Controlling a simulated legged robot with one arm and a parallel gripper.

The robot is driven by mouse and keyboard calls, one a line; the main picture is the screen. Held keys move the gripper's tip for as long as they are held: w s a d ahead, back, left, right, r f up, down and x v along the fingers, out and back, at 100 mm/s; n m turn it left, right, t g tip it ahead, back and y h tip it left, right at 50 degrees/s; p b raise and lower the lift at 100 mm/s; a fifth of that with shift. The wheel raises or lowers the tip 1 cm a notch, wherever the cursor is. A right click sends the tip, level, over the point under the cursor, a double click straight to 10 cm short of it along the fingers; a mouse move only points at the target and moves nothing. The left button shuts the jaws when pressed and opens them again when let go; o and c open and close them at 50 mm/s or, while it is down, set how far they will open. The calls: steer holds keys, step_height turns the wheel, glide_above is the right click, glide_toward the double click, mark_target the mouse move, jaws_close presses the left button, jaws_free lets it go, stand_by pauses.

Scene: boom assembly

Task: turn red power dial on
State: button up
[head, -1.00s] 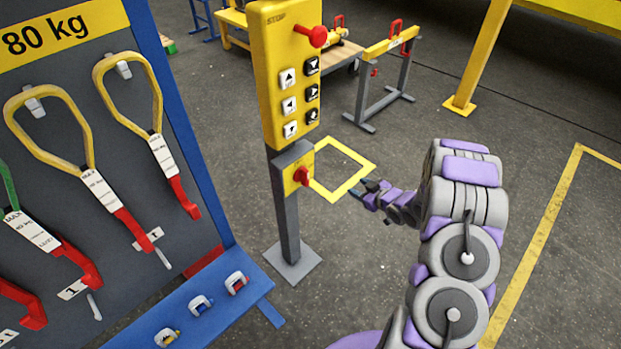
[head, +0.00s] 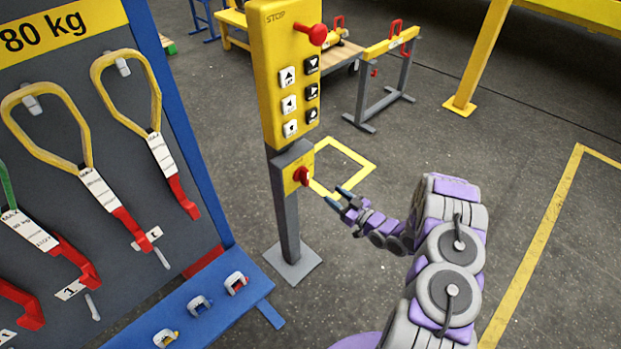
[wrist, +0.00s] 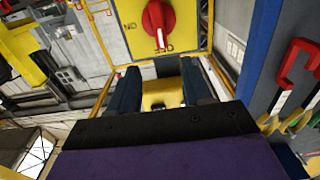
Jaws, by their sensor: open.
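The red power dial (head: 301,176) sits on a small yellow plate on the grey post, below the yellow button box. In the wrist view the dial (wrist: 158,24) is a round red knob with a white pointer line, and "ON" lettering shows on the plate near it. My gripper (head: 339,197) is open and empty, just right of the dial and slightly below it in the head view, with its fingers toward the post. In the wrist view the dial lies beyond the two dark fingers (wrist: 160,68), with a gap between.
The yellow box (head: 287,75) carries a red stop knob (head: 317,35) and several arrow buttons. A blue-framed board (head: 195,130) with hanging slings stands left, with a blue shelf (head: 222,300) of shackles below it. Open floor lies right of the post.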

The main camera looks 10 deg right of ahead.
mark_target(308, 176)
steer(key=b+x, duration=0.1)
steer(key=x, duration=1.1)
steer(key=shift+w+a, duration=0.1)
steer(key=shift+w, duration=0.1)
jaws_close()
